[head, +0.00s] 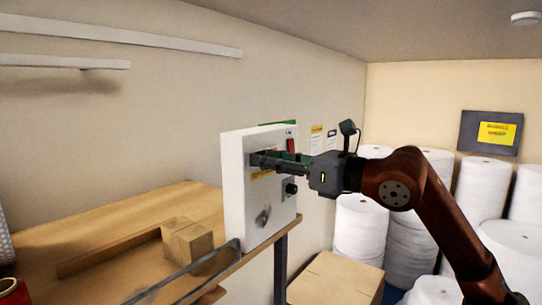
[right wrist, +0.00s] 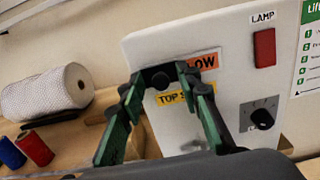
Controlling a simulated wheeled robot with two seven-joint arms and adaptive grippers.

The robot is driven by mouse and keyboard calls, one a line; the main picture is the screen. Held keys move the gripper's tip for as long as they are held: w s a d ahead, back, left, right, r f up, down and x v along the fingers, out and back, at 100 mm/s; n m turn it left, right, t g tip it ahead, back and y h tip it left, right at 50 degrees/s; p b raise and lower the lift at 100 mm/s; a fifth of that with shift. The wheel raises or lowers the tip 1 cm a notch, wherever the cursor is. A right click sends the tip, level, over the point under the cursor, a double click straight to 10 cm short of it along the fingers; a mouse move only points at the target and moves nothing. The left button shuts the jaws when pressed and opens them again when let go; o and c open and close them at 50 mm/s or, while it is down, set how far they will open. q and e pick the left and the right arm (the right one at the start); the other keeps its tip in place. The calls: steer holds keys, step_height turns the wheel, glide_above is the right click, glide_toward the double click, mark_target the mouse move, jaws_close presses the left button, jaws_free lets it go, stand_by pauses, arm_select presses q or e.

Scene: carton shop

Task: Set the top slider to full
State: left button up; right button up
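A white control box (head: 245,200) stands upright at the table's edge, and it also fills the middle of the right wrist view (right wrist: 225,105). The top slider's dark knob (right wrist: 160,78) sits above a yellow label (right wrist: 172,99) reading "TOP S", partly covered by a finger. My right gripper (head: 262,159) reaches the box's upper front from the right. In the right wrist view its green-padded fingers (right wrist: 163,76) close in on both sides of the knob and appear to touch it. The slider's track is mostly hidden. My left gripper is not in view.
The box also bears a red lamp switch (right wrist: 264,47), a black dial (right wrist: 262,118) and an orange label (right wrist: 208,62) ending in "LOW". A cardboard block (head: 187,241) lies on the wooden table (head: 110,225). White rolls (head: 360,225) stand behind my right arm.

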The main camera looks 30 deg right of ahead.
jaws_close()
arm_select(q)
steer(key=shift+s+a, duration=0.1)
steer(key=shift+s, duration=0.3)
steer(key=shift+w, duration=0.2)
